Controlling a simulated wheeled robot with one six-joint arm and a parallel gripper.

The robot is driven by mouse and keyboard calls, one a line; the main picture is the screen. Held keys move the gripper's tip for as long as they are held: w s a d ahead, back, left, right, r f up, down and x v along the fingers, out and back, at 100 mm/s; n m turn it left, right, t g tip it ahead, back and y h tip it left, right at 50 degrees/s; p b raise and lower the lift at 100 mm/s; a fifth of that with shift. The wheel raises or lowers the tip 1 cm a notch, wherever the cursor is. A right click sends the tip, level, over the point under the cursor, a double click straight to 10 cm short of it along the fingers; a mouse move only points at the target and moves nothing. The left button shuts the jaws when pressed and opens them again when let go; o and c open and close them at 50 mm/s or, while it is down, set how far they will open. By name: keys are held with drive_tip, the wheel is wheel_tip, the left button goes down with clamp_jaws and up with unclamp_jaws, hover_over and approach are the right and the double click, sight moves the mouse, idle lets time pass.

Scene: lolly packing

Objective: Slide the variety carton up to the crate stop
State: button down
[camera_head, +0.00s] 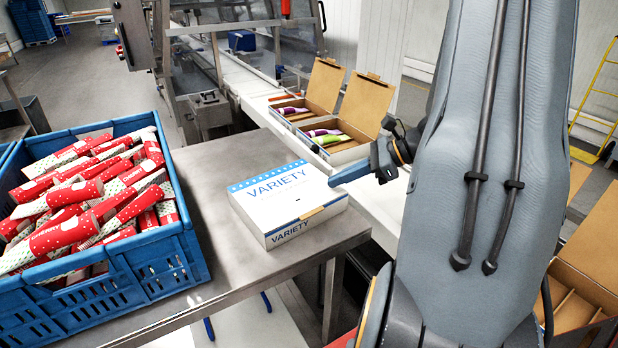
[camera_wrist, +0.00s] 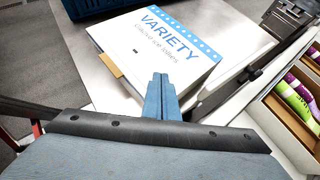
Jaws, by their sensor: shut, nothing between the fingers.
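The variety carton (camera_head: 287,202) is a closed white box with blue lettering. It lies flat on the steel table (camera_head: 205,205), to the right of the blue crate (camera_head: 160,265) and apart from it. My gripper (camera_head: 350,173) is shut and empty at the carton's right side. In the wrist view, my gripper's blue fingers (camera_wrist: 161,90) are together at the near edge of the carton (camera_wrist: 150,50). I cannot tell whether they touch it. No separate crate stop can be made out.
The blue crate holds many red lolly packs (camera_head: 90,195). Bare table lies between crate and carton. Behind, open brown cartons (camera_head: 362,105) with colourful packs stand on a white conveyor (camera_head: 250,92). Another open brown carton (camera_head: 580,285) stands at the lower right.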

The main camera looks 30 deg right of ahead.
sight(313, 188)
drive_tip(key=w+a+p, duration=0.1)
drive_tip(key=w+a, duration=0.1)
drive_tip(key=a, duration=0.1)
drive_tip(key=w+a, duration=0.3)
drive_tip(key=shift+a+p, duration=0.15)
drive_tip(key=shift+p, duration=0.25)
drive_tip(key=shift+a+f, duration=0.1)
drive_tip(key=shift+f, duration=0.8)
drive_tip(key=shift+s+d+f, duration=0.1)
drive_tip(key=shift+s+d, duration=0.35)
drive_tip(key=shift+d, duration=0.15)
drive_tip(key=shift+r+p, duration=0.65)
drive_tip(key=shift+r, duration=0.15)
